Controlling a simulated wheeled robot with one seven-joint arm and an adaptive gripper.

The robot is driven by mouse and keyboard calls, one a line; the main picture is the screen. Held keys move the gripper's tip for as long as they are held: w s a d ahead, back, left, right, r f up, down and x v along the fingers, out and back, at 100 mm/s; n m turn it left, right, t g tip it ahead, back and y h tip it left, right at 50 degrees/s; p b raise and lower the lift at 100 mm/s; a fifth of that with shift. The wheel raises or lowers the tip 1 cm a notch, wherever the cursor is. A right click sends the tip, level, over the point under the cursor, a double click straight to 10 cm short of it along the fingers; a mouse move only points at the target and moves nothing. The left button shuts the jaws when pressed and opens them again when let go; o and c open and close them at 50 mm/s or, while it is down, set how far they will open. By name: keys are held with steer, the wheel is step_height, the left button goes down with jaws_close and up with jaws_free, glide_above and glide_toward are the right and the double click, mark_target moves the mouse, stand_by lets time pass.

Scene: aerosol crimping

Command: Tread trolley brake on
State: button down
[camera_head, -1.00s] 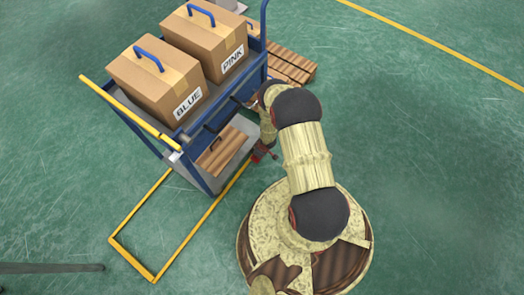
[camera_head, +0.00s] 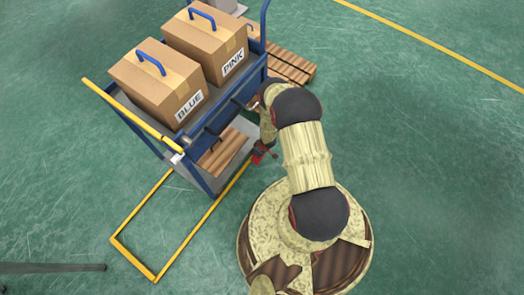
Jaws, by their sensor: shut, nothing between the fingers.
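The trolley (camera_head: 202,180) has a blue frame and a yellow push handle (camera_head: 130,114). A small red part (camera_head: 258,157), which looks like the brake pedal, sits low at its near right corner, close to the floor.
Two cartons, BLUE (camera_head: 150,88) and PINK (camera_head: 207,45), stand on the trolley's top deck. A wooden pallet (camera_head: 290,66) lies behind. A yellow floor outline (camera_head: 132,262) extends in front. Floor on the right is clear.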

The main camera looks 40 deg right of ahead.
steer(key=p+v, duration=0.1)
steer(key=v, duration=0.1)
steer(key=w+p+v, duration=0.1)
steer(key=p+v, duration=0.1)
steer(key=v, duration=0.1)
steer(key=shift+a+r, duration=0.25)
steer(key=shift+r, duration=0.05)
stand_by(0.5)
